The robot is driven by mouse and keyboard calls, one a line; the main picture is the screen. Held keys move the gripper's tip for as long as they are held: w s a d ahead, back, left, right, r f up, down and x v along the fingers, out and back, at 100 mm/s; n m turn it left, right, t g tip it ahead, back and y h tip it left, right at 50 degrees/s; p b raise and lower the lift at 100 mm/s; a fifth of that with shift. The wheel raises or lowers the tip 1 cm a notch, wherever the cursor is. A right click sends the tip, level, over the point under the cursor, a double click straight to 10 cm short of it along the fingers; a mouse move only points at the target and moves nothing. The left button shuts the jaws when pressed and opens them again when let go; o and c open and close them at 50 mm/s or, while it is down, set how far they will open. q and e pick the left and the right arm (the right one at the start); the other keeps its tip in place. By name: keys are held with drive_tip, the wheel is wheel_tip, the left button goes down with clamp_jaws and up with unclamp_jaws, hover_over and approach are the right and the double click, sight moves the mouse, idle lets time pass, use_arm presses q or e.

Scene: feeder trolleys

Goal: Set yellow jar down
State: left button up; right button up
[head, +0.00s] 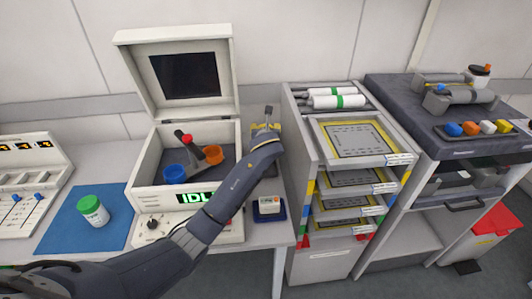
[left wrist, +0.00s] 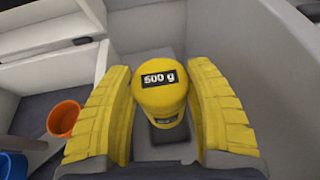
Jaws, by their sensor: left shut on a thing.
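The yellow jar (left wrist: 165,93), labelled "500 g", is between the two yellow fingers of my left gripper in the left wrist view. The left gripper (head: 264,128) is shut on it, just right of the open white instrument box in the head view. The jar cannot be made out in the head view. In the left wrist view a dark grey block (left wrist: 169,133) shows below the jar; I cannot tell whether they touch. My right gripper is not in view.
The white box (head: 134,172) holds a blue cup (head: 174,174) and an orange cup (head: 213,154). A green-lidded jar (head: 92,211) stands on a blue mat (head: 62,236). A drawer trolley (head: 300,158) stands close right.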

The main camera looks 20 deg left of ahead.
use_arm(q)
drive_tip(key=shift+f, duration=5.25)
drive_tip(key=shift+f, duration=0.1)
drive_tip(key=o, duration=1.6)
drive_tip(key=shift+f, duration=0.15)
drive_tip(key=shift+c, duration=0.2)
drive_tip(key=shift+r, duration=0.2)
drive_tip(key=v, duration=1.2)
